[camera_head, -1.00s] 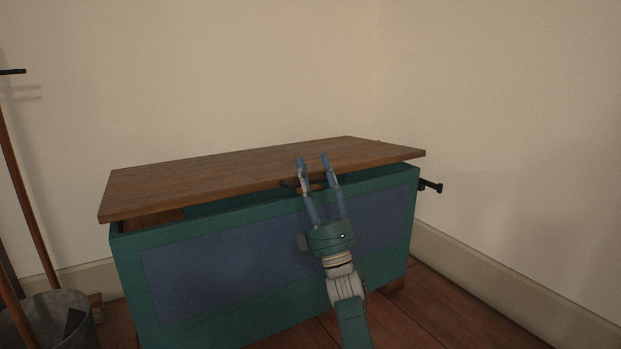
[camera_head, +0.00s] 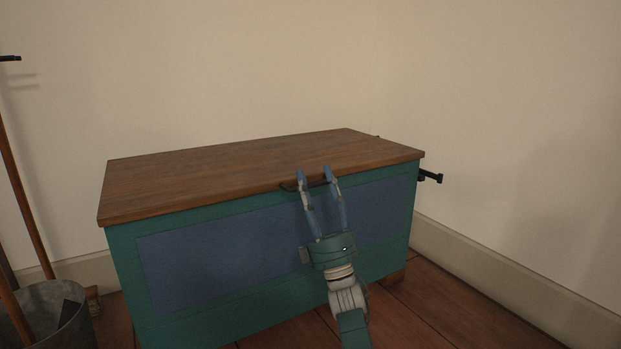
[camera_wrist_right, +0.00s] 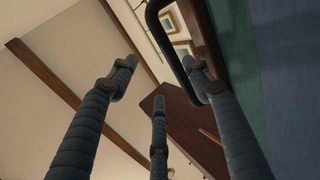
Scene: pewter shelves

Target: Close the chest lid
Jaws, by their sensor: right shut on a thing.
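A chest (camera_head: 220,248) with a teal body and a blue front panel stands in the corner. Its brown wooden lid (camera_head: 230,172) lies level on the body, with no gap showing along the front edge. A dark handle (camera_head: 287,187) sits at the lid's front edge. My right gripper (camera_head: 314,170) is at this handle and shut on it, though its fingers look spread. In the right wrist view, the black handle (camera_wrist_right: 153,18) curves between the fingers, beside the chest's teal and blue front (camera_wrist_right: 285,70). My left gripper is out of view.
A metal bucket (camera_head: 62,318) and a long wooden pole (camera_head: 22,185) stand left of the chest. A black bracket (camera_head: 430,176) sticks out by the chest's right side. Walls close in behind and right; wooden floor (camera_head: 470,310) is clear at front right.

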